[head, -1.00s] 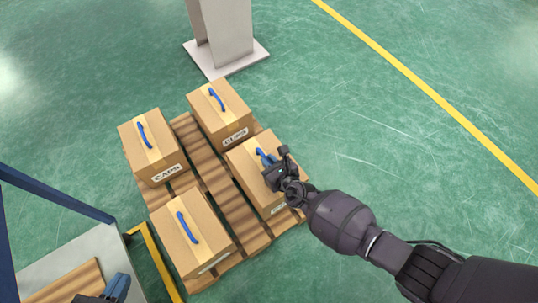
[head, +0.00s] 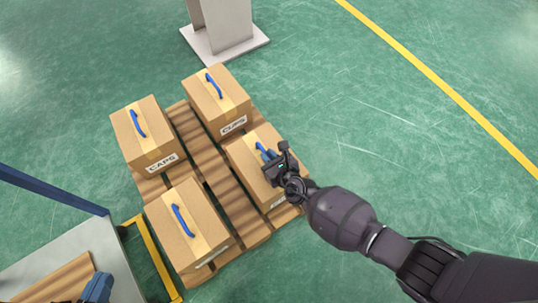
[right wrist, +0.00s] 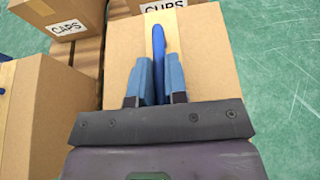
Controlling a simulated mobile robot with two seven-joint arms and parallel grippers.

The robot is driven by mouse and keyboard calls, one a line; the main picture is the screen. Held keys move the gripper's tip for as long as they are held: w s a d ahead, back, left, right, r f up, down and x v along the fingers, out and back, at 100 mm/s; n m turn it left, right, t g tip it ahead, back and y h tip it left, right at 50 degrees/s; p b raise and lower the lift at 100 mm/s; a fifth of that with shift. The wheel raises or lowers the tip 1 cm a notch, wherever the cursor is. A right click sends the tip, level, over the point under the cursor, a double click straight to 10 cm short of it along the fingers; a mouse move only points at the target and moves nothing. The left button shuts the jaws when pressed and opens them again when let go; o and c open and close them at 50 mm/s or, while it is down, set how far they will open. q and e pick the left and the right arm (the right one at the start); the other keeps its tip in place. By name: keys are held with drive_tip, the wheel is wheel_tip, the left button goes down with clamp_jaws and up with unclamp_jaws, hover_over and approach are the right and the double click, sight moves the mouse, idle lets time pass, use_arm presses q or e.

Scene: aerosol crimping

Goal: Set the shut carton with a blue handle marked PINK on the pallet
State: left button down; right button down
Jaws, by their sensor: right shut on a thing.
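My right gripper (head: 272,158) is shut on the blue handle (right wrist: 158,50) of a closed brown carton (head: 250,160), with one blue finger on each side of the handle in the right wrist view. The carton stands upright at the right corner of the wooden pallet (head: 206,160) and appears to rest on it. My arm hides part of its label, so I cannot read its marking.
Cartons marked CAPS (head: 143,133) and CUPS (head: 216,100) and a near carton (head: 187,225), label unreadable, stand on the pallet. A grey post (head: 222,25) stands behind. A table with a blue frame (head: 55,190) is at left. Green floor at right is clear.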

drive_tip(key=shift+w+a+r, duration=0.1)
drive_tip(key=shift+w+r, duration=0.05)
drive_tip(key=c, duration=1.5)
unclamp_jaws()
drive_tip(key=shift+f, duration=0.25)
drive_tip(key=shift+c, duration=0.2)
drive_tip(key=o, duration=0.4)
drive_tip(key=shift+s, duration=0.2)
drive_tip(key=shift+r, duration=0.2)
use_arm(q)
drive_tip(key=shift+s+d+f+m+g+p, duration=0.1)
drive_tip(key=shift+d+m+g+p, duration=0.4)
drive_tip(key=shift+g+p, duration=1.25)
use_arm(e)
drive_tip(key=p+v, duration=0.1)
drive_tip(key=v, duration=1.1)
use_arm(q)
drive_tip(key=shift+t, duration=0.65)
use_arm(e)
drive_tip(key=shift+f, duration=0.1)
